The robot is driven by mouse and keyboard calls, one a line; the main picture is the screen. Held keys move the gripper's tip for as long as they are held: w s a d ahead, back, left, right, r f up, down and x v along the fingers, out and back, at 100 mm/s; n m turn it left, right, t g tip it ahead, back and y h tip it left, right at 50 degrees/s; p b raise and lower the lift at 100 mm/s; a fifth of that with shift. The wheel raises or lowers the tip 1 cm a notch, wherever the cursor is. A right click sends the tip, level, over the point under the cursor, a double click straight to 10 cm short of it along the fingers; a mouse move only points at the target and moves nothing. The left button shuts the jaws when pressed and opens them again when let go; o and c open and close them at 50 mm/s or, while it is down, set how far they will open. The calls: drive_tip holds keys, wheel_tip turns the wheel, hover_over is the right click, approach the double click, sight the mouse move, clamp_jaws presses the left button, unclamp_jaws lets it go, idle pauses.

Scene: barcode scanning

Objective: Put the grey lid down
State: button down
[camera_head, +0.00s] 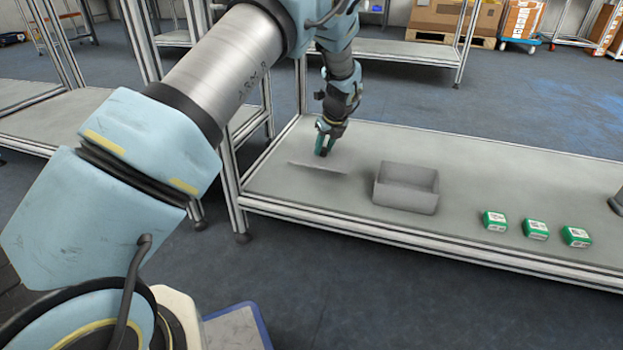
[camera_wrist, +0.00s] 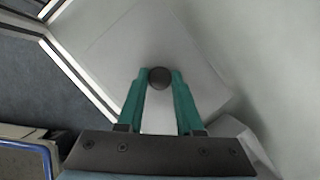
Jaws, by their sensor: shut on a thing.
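The grey lid (camera_head: 310,168) is a flat thin square plate at the left part of the table. It also shows in the wrist view (camera_wrist: 120,50), with a dark round knob (camera_wrist: 159,77) on it. My gripper (camera_head: 324,147) is over the lid. In the wrist view my gripper (camera_wrist: 160,80) has its two green fingers shut on the knob, one on each side. The lid looks near the table top and roughly level; I cannot tell whether it touches the table. The open grey box (camera_head: 404,203) stands to the right of the lid.
Several small green-and-white boxes, such as one (camera_head: 494,221), stand at the front right of the table (camera_head: 480,165). A dark grey object (camera_head: 616,202) is at the right edge. The table top behind the box is clear. Metal posts (camera_head: 228,165) rise at the left end.

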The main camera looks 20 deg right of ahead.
wheel_tip(320, 180, down, 9)
drive_tip(key=b, duration=0.4)
drive_tip(key=shift+f, duration=0.2)
drive_tip(key=shift+r, duration=0.1)
drive_tip(key=c, duration=0.6)
unclamp_jaws()
drive_tip(key=shift+o, duration=0.2)
